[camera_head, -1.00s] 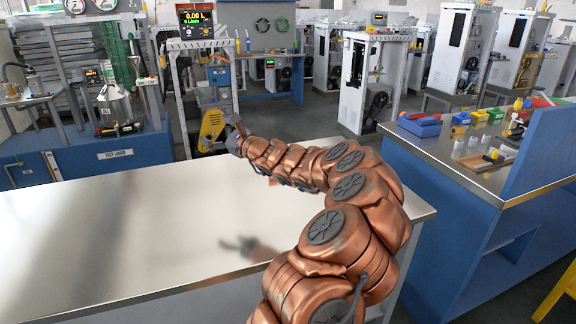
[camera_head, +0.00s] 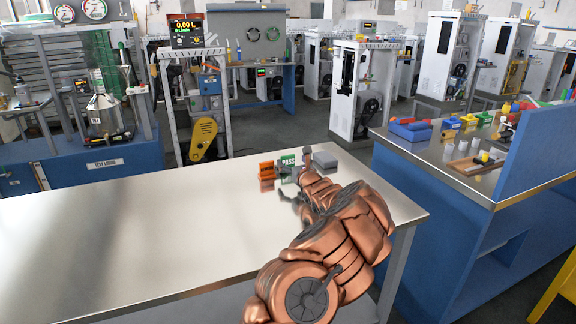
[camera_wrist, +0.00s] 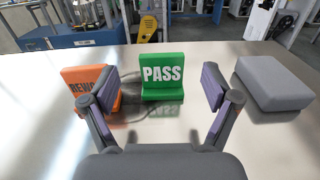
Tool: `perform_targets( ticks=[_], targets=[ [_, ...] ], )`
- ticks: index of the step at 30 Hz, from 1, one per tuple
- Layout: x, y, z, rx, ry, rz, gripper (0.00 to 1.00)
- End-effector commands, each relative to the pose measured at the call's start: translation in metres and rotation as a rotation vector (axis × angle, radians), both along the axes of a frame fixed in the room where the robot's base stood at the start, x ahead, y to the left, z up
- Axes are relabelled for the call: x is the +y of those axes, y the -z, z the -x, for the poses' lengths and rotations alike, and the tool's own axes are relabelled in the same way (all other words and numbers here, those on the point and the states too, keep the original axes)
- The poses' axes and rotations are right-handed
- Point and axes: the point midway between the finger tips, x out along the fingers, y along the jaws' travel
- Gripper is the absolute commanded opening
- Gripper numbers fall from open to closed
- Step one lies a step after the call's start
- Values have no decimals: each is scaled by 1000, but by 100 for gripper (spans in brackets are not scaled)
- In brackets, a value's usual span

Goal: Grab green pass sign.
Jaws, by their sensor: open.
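The green PASS sign (camera_wrist: 162,75) stands upright on the metal table, straight ahead between my open fingers in the wrist view. It also shows in the head view (camera_head: 288,160), partly hidden by my gripper. My gripper (camera_wrist: 165,90) is open and empty, its two fingers spread left and right with the sign a little beyond them. In the head view my gripper (camera_head: 292,177) is low over the table, close in front of the sign. An orange sign (camera_wrist: 92,88) with partly hidden lettering stands left of the green one, partly behind my left finger.
A grey block (camera_wrist: 274,84) lies right of the green sign, beyond my right finger. The orange sign (camera_head: 267,170) is close on the left. The metal table (camera_head: 130,235) is bare on its left side. A blue workbench (camera_head: 440,190) stands at the right.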

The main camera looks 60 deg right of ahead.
Motion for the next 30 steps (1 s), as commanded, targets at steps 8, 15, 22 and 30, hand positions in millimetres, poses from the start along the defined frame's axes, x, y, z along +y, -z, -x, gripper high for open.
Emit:
perform_targets(
  ticks=[8, 15, 22, 30],
  targets=[
    [-9, 1, -12, 4, -2, 2, 88],
    [-22, 1, -26, 5, 1, 2, 88],
    [-29, 0, -39, 3, 0, 1, 88],
    [-31, 0, -41, -1, 0, -1, 88]
  ],
)
